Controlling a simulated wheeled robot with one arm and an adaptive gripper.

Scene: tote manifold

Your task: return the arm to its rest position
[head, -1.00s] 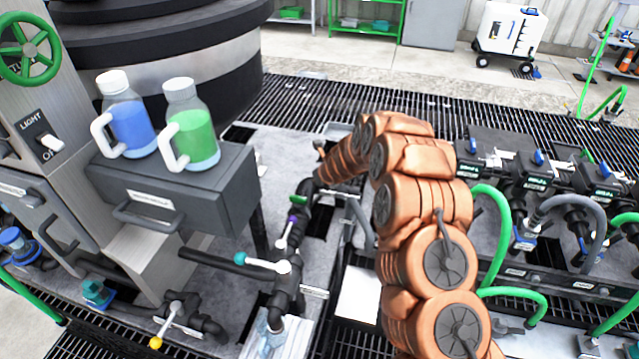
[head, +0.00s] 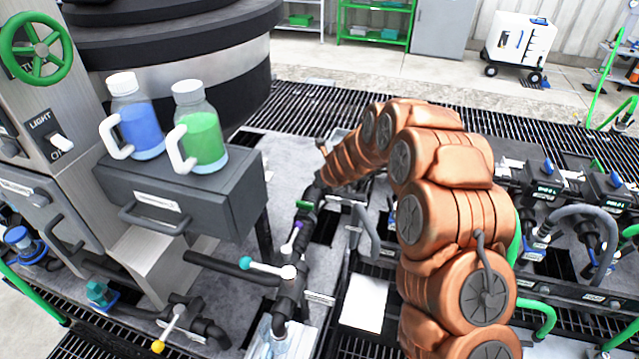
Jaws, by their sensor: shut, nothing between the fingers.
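My orange segmented arm (head: 450,220) rises from the bottom right of the head view. It arches up and bends over to the left, its far end pointing down toward the black pipework at the middle of the bench. My gripper (head: 322,150) shows only as a small dark part at the arm's far end, by the pipe. The fingers are too small and partly hidden to make out in detail. I see nothing held there.
A dark drawer box (head: 185,190) at left carries a blue-filled jug (head: 138,125) and a green-filled jug (head: 203,138). Black pipes with a teal-tipped valve handle (head: 262,266) run left of my arm. Valve units with hoses (head: 590,220) stand close on the right.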

